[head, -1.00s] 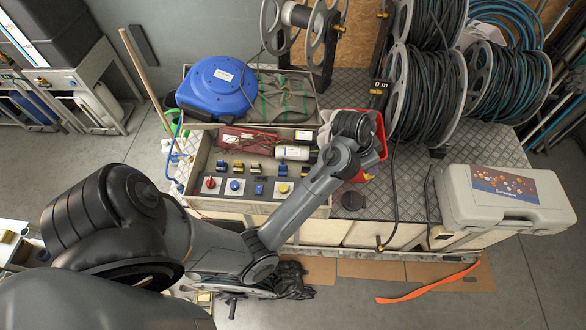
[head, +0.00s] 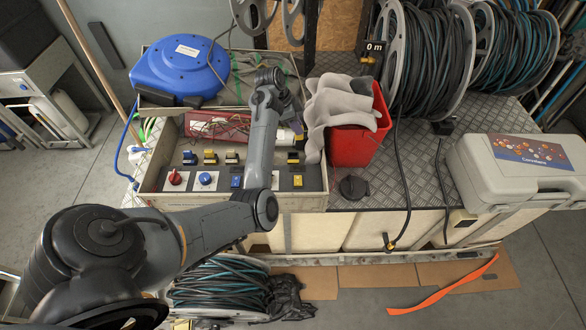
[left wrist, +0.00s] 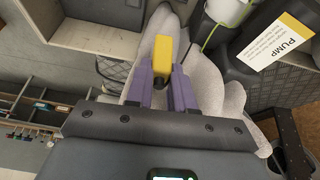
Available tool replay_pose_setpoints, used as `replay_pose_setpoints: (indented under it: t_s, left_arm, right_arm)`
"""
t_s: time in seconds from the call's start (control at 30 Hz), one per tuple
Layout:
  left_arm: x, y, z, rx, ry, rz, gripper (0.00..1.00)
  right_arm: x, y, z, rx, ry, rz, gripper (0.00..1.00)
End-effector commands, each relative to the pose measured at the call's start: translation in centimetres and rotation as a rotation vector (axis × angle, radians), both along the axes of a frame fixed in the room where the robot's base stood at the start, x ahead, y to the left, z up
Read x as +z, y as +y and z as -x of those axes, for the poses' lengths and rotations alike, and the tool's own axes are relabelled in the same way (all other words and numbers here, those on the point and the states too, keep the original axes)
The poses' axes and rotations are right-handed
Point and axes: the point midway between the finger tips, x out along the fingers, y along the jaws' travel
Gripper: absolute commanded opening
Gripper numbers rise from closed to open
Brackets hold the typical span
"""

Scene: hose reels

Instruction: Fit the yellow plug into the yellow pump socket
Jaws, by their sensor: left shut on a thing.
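My left gripper (left wrist: 165,82) has purple fingers and is shut on a yellow plug (left wrist: 162,56) in the left wrist view. The plug sticks out past the fingertips, with pale grey cloth behind it. A PUMP label (left wrist: 288,41) shows at the upper right of the left wrist view. My right gripper is not in view.
A red bin (head: 352,148) with grey cloth (head: 340,103) stands right of the panel box (head: 150,180). A blue hose reel (head: 178,70) sits behind it, and large cable reels (head: 425,60) stand at the back right. A grey case (head: 515,170) lies on the right.

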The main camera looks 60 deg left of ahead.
Motion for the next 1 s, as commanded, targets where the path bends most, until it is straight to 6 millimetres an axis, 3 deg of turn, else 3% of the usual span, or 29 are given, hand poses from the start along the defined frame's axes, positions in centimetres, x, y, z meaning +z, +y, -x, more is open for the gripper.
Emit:
replay_pose_setpoints:
  t_s: [0.03, 0.2, 1.0]
  left_arm:
    - [-1.5, 0.7, 0.2, -0.012, 0.000, -0.003, 0.00]
    - [-2.9, 2.0, 0.5, -0.046, 0.003, -0.010, 0.00]
    - [-11.3, 2.4, 0.8, -0.061, 0.006, -0.012, 0.00]
  right_arm:
    - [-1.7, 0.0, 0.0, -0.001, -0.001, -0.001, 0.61]
    - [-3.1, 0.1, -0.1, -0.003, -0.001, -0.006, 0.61]
    - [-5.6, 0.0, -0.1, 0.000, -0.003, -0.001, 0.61]
